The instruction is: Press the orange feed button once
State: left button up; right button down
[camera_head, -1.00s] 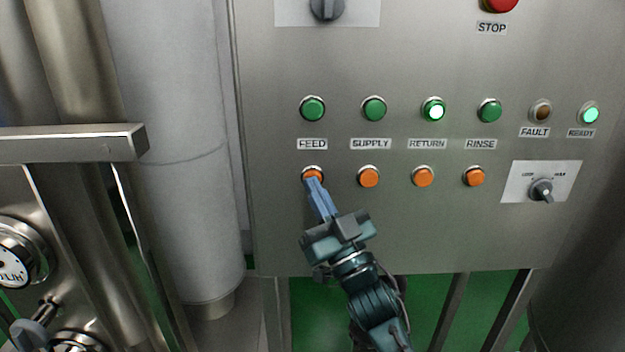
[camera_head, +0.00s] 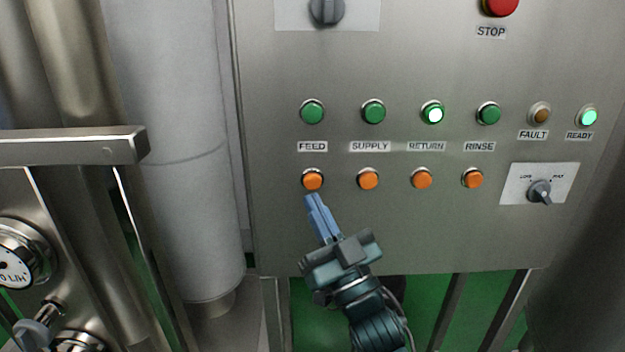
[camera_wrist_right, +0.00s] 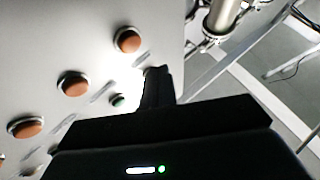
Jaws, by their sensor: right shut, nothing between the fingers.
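The orange feed button (camera_head: 312,180) is the leftmost in a row of orange buttons on the steel panel, below the FEED label. My right gripper (camera_head: 313,199) is shut and empty. Its blue fingertips are just below the feed button in the head view, apart from it, and the whole button face shows. In the right wrist view the dark fingers (camera_wrist_right: 157,72) point at the panel, beside the end orange button (camera_wrist_right: 128,40), which looks like the feed one. My left gripper is not in view.
Three more orange buttons sit to the right, the nearest under SUPPLY (camera_head: 368,180). Green lamps or buttons (camera_head: 312,112) line up above; the RETURN one (camera_head: 433,114) is lit. A railing (camera_head: 70,146) and pipes stand at left.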

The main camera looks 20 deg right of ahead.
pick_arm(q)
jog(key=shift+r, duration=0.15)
pick_arm(e)
jog(key=shift+s+a, duration=0.3)
jog(key=shift+s, duration=0.65)
jog(key=s+f+m+g+h+p, duration=0.15)
jog(key=f+g, duration=0.25)
jog(key=f, duration=0.5)
jog(key=s+f+n+g+h, duration=0.1)
jog(key=s+f+g, duration=0.2)
jog(key=f, duration=0.7)
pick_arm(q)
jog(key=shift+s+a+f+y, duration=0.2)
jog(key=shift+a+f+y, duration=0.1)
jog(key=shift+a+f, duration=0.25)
pick_arm(e)
jog(key=s+f+g, duration=0.6)
jog(key=s+f, duration=0.5)
jog(key=f, duration=0.3)
jog(key=shift+s+d+f+g+h, duration=0.15)
jog(key=shift+s+f+g+h, duration=0.05)
jog(key=shift+s+g+h, duration=0.2)
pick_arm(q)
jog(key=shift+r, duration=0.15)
